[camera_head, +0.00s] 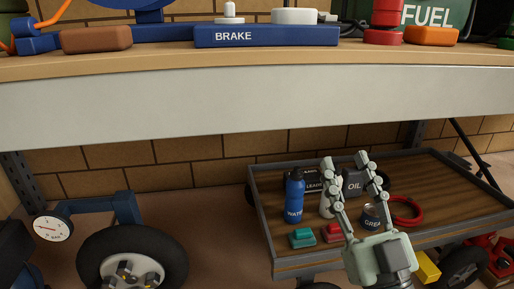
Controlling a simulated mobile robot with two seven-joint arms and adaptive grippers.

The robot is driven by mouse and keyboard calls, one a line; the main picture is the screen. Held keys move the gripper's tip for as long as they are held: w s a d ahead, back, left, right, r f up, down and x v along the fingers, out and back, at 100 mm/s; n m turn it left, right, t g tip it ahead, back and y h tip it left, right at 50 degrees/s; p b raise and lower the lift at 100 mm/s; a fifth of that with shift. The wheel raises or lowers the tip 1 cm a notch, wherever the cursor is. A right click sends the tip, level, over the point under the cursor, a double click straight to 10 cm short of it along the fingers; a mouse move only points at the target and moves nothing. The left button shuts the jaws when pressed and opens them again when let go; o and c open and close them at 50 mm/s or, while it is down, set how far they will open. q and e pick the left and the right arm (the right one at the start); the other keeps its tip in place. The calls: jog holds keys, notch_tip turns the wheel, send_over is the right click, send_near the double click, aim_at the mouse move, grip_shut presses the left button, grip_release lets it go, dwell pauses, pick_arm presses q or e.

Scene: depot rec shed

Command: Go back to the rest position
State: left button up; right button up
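My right gripper (345,160) reaches up from the bottom right, in front of a low cart (450,195) with a wooden deck and grey rim. Its two jointed fingers are spread apart, with nothing held between them. My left gripper does not show.
A workbench (200,100) crosses the view above the cart, carrying a blue BRAKE block (265,37). The cart bears a blue WATER bottle (294,190), a grease tin (372,218) and a red coil (406,212). A wheel (90,250) and gauge (53,228) stand lower left.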

jog(key=w+d+f+m+g+h+p, duration=0.1)
jog(key=w+d+f+g+h+p, duration=0.15)
jog(key=f+g, duration=0.45)
jog(key=w+d+f+m+g+h+p, duration=0.1)
jog(key=d+f+g+h+p, duration=0.2)
jog(key=f, duration=0.8)
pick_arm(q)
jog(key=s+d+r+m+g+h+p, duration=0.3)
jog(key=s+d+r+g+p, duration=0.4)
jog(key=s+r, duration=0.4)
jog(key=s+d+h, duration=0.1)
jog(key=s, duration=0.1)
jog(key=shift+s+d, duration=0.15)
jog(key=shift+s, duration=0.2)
pick_arm(e)
jog(key=s+d+f+g+h, duration=0.1)
jog(key=s+d+f+g, duration=0.2)
jog(key=s+f, duration=0.2)
jog(key=s+d+f+g+h, duration=0.1)
jog(key=s+d+f+g, duration=0.2)
jog(key=s, duration=0.4)
jog(key=s+d+f+m+g+h, duration=0.1)
jog(key=s+d+f+g, duration=0.2)
jog(key=s+f, duration=0.3)
jog(key=shift+s+d+f+g+h, duration=0.35)
jog(key=shift+s+d+f+g, duration=0.05)
jog(key=shift+f+g, duration=0.5)
